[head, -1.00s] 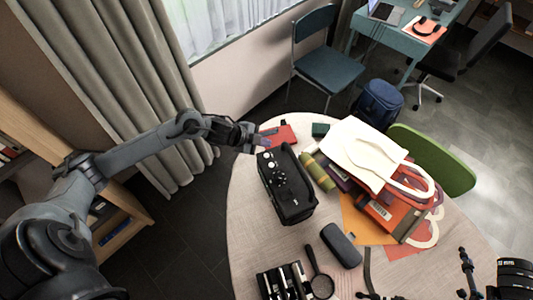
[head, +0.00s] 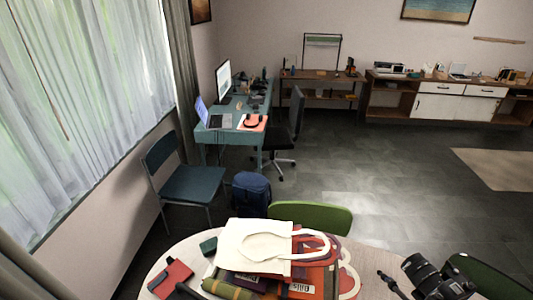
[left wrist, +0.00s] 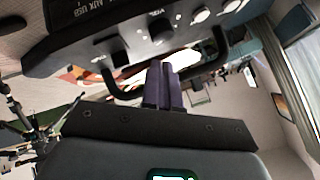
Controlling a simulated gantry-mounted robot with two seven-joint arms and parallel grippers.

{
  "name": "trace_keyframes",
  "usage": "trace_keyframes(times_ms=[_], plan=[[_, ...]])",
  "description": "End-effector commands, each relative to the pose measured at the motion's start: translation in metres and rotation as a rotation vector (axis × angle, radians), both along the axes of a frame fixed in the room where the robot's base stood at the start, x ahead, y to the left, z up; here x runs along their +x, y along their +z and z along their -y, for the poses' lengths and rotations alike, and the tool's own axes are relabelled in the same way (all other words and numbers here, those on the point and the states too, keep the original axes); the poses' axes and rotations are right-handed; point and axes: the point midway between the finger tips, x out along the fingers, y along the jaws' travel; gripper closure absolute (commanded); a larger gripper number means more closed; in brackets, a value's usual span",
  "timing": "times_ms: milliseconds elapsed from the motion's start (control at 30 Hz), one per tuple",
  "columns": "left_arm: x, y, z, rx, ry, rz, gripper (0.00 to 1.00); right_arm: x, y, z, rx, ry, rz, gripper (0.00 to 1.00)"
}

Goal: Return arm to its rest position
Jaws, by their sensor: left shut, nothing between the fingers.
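My left gripper (left wrist: 161,72) shows in the left wrist view, its two dark purple fingers pressed together with nothing between them. The head view does not show it. A black box with knobs and AUX and USB labels (left wrist: 110,35) fills the upper left of the wrist view, close to the fingers. I cannot tell whether they touch it. My right gripper is in neither view.
The floor behind is open.

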Motion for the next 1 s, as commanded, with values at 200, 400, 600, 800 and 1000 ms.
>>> trace_keyframes(times_ms=[200,400,600,800,1000], plan=[[-0.085,0.002,0.018,-0.115,0.331,-0.210,1.00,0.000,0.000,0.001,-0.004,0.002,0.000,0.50],[-0.156,0.008,0.019,-0.206,0.552,-0.429,1.00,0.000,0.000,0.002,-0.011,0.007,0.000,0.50],[-0.179,0.046,0.019,-0.233,0.617,-0.509,1.00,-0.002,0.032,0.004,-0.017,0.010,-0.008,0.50],[-0.179,0.091,0.019,-0.232,0.616,-0.507,1.00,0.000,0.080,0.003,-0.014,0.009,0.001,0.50],[-0.178,0.154,0.019,-0.231,0.614,-0.506,1.00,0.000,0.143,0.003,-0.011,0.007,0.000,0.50]])
